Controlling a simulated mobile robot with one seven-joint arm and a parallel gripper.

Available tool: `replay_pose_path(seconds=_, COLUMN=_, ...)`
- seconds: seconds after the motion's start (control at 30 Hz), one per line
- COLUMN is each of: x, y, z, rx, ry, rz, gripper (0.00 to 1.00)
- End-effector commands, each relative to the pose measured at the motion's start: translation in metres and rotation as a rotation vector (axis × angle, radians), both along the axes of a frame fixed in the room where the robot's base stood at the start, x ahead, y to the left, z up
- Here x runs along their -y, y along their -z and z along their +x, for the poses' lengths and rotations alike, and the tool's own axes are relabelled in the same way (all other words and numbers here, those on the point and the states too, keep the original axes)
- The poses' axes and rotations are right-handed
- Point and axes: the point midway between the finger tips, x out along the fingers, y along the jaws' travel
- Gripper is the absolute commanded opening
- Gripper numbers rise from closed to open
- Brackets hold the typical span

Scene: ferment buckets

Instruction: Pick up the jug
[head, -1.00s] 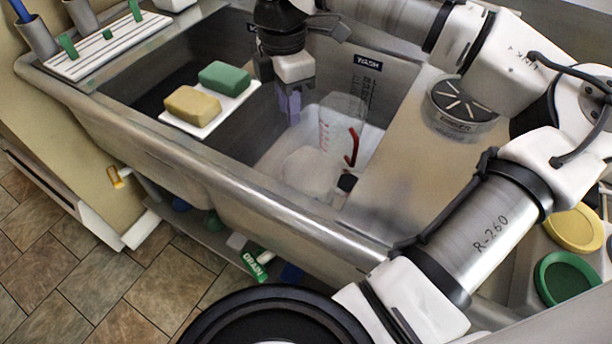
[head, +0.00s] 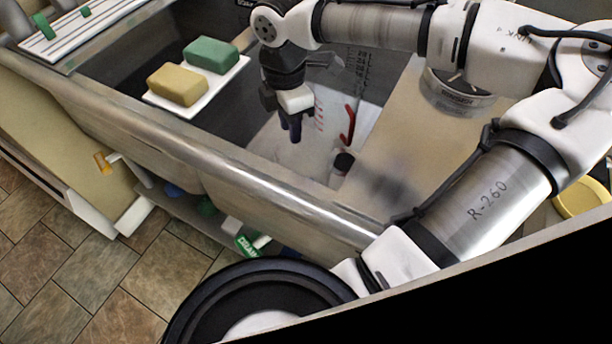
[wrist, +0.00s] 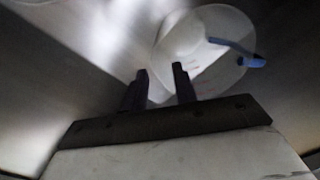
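The jug (head: 327,118) is translucent, with red marks and a red curved handle in the head view. It stands in the right basin of the steel sink, partly hidden behind my gripper. In the wrist view the jug (wrist: 205,50) shows as a pale round shape with pinkish marks; its handle looks blue there. My gripper (head: 291,136) points down into the basin, just left of the jug in the head view. In the wrist view my gripper (wrist: 161,72) has its two dark fingers apart with nothing held between them. The right finger overlaps the jug's edge; contact cannot be told.
A yellow sponge (head: 178,86) and a green sponge (head: 211,54) lie on a white tray (head: 193,105) across the sink. The sink's steel front rim (head: 200,140) borders the basin.

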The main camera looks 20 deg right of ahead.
Motion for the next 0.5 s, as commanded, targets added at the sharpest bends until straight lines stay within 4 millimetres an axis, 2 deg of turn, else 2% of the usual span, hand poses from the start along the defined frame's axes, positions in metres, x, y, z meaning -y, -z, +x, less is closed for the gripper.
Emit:
replay_pose_path(seconds=0.1, x=0.004, y=0.018, z=-0.003, rx=-0.001, ry=-0.001, rz=-0.002, gripper=0.28)
replay_pose_path(seconds=0.2, x=0.003, y=0.028, z=-0.003, rx=0.000, ry=-0.001, rz=-0.001, gripper=0.28)
replay_pose_path(seconds=0.47, x=0.003, y=0.031, z=-0.003, rx=0.001, ry=-0.001, rz=0.000, gripper=0.28)
replay_pose_path(seconds=0.5, x=0.003, y=0.031, z=-0.003, rx=0.001, ry=-0.001, rz=0.000, gripper=0.25)
